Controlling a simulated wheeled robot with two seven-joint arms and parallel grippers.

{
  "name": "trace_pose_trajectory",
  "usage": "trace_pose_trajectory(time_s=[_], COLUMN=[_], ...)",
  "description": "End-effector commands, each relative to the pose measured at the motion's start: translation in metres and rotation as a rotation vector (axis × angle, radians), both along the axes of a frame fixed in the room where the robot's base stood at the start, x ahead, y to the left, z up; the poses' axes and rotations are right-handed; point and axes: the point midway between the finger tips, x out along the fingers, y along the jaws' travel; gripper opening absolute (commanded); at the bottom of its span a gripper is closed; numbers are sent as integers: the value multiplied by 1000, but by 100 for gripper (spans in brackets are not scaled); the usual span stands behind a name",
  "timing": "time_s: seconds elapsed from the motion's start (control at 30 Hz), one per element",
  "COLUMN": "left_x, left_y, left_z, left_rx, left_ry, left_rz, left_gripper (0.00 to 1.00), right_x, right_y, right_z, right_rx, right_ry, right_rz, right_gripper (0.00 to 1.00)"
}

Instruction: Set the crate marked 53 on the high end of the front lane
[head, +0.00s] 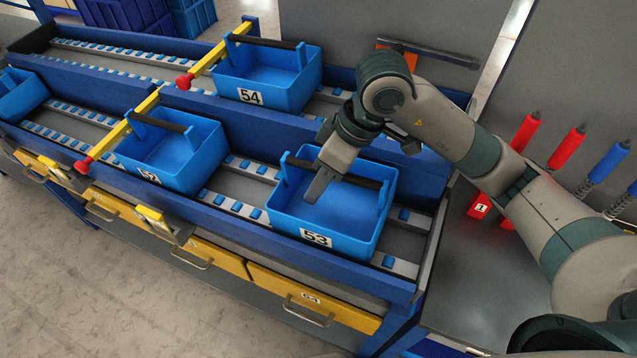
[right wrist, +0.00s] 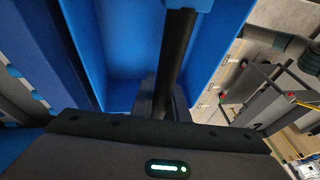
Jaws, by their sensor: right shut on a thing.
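The blue crate marked 53 (head: 318,249) is at the right end of the front lane (head: 237,188), over its roller strips. I cannot tell whether it rests on the rollers or hangs just above them. My right gripper (head: 330,178) reaches down over the crate and is shut on its black handle bar (head: 365,180). In the right wrist view the handle (right wrist: 177,50) runs between the fingers, with the blue crate inside (right wrist: 110,50) below. My left gripper is not in view.
A blue crate (head: 180,160), its label partly hidden, stands further left in the front lane behind a yellow bar with a red knob (head: 83,165). Crate 54 (head: 275,75) stands in the back lane by another yellow bar. Red and blue handles (head: 527,132) stand at right.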

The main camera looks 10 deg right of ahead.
Motion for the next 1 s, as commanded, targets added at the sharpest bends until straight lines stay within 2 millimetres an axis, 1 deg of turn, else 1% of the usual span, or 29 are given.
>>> trace_pose_trajectory(time_s=[0.1, 0.13, 0.17, 0.2, 0.23, 0.5, 0.67, 0.87, 1.0], left_x=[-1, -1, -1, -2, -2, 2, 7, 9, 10], left_y=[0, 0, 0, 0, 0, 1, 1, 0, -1], left_z=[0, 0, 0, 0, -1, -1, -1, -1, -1], left_rx=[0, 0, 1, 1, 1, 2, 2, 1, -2], left_ry=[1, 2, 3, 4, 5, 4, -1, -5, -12], left_rz=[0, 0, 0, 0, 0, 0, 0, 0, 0], left_gripper=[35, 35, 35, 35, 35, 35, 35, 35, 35], right_x=[0, 0, 0, 0, 0, 0, 0, 0, 0], right_y=[0, 0, 0, 0, 0, 0, -2, -9, -18], right_z=[1, 1, 0, 0, 0, 0, 4, 23, 45], right_rx=[1, 1, 1, 0, 1, 0, 0, -1, -1], right_ry=[-1, -1, -1, -1, -1, 0, -2, -4, -6], right_rz=[0, 0, 0, -1, 0, 0, -1, -1, -1], right_gripper=[0, 16, 23, 33, 35, 35, 35, 35, 35])
